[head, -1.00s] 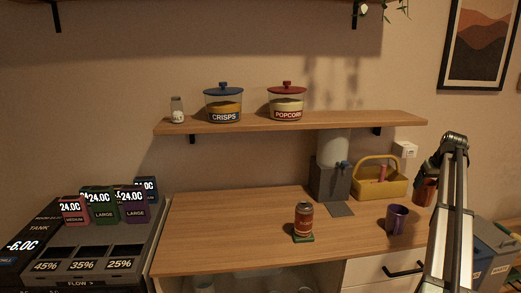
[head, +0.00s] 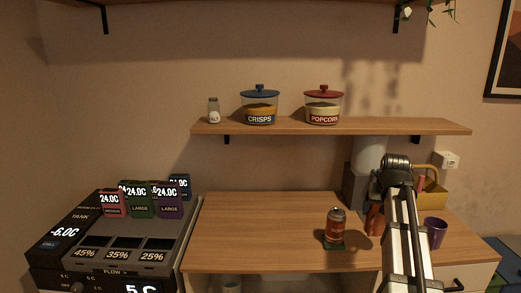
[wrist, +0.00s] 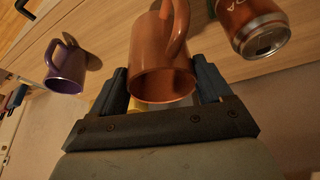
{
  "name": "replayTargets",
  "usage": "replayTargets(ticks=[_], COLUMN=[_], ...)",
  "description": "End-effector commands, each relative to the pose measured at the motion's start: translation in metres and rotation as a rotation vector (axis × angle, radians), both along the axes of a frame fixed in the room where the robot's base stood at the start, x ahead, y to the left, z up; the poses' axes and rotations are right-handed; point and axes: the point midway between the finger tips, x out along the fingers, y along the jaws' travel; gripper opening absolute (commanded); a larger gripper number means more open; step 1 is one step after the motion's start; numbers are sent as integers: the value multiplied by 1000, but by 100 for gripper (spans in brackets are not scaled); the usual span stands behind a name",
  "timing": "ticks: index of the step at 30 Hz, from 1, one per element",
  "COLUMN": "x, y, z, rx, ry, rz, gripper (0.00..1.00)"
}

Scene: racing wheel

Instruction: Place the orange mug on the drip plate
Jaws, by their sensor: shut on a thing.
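The orange mug (wrist: 162,60) sits between the two dark fingers of my gripper (wrist: 163,82) in the wrist view, with its handle toward the top of the picture. My gripper is shut on it. In the head view the mug (head: 375,220) shows partly beside my arm, over the counter and right of the can. The grey water dispenser (head: 354,186) stands behind it, partly covered by my arm. The drip plate in front of the dispenser is hidden behind my arm and the mug. I cannot tell the mug's height above the counter.
A red-brown can (head: 336,226) stands on a green coaster (head: 334,246) close to the mug. A purple mug (head: 435,231) stands on the right. A yellow caddy (head: 433,195) is at the back right. The counter's left part (head: 250,230) is clear.

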Motion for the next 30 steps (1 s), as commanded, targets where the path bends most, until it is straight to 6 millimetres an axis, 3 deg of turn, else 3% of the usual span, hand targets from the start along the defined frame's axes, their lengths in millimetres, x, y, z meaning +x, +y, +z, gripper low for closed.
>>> replayTargets(ticks=[1, 3, 9, 18, 24, 30], x=[-13, -24, -46, -51, -50, -51], y=[21, 43, 96, 162, 197, 213], z=[-4, -8, -15, -18, -19, -19], rx=[-2, -1, -1, -1, -1, -1], ry=[-1, -2, -2, -1, -1, -1], rz=[-2, -11, -30, -30, -24, -22], gripper=[6, 6, 6, 6, 6, 6])
